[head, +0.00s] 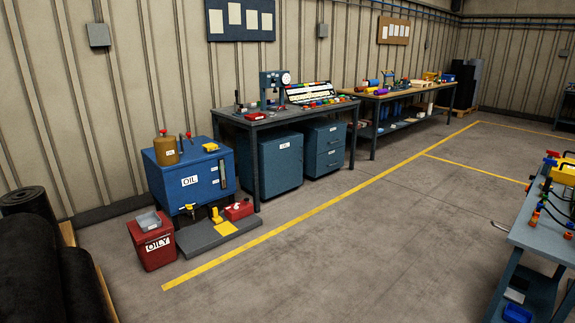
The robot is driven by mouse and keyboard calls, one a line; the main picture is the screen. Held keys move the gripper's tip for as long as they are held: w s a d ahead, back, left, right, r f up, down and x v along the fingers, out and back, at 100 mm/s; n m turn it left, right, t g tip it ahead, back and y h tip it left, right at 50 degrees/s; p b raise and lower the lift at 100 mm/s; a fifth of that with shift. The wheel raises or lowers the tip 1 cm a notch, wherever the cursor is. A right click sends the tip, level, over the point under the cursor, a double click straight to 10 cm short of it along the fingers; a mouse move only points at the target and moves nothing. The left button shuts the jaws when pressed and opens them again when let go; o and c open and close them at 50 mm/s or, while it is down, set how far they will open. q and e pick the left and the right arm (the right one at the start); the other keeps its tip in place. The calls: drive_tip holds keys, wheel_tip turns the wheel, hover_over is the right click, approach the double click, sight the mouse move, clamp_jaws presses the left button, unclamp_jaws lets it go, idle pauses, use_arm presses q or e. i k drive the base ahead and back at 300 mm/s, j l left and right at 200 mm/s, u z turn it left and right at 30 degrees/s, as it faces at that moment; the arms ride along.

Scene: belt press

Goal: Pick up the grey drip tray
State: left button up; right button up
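A small grey tray (149,221) with raised sides sits on top of the red bin marked OILY (153,247), at the lower left of the head view. It looks like the grey drip tray. The bin stands on the floor in front of the blue OIL cabinet (190,180). Neither of my grippers is in view.
A low dark grey platform (205,239) with a yellow pad and a red can (239,210) lies right of the bin. Workbenches (262,122) line the wall; another bench (540,240) is at right. The middle floor is clear.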

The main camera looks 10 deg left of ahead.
sight(149, 222)
drive_tip(key=i+u, duration=0.2)
drive_tip(key=i, duration=0.25)
drive_tip(key=i+u, duration=0.2)
drive_tip(key=i, duration=0.3)
drive_tip(key=i+u, duration=0.15)
drive_tip(key=i, duration=0.3)
drive_tip(key=i+l+u, duration=0.2)
drive_tip(key=i, duration=0.25)
drive_tip(key=i+l+u, duration=0.2)
drive_tip(key=i, duration=0.25)
drive_tip(key=i+l+u, duration=0.2)
drive_tip(key=i, duration=0.25)
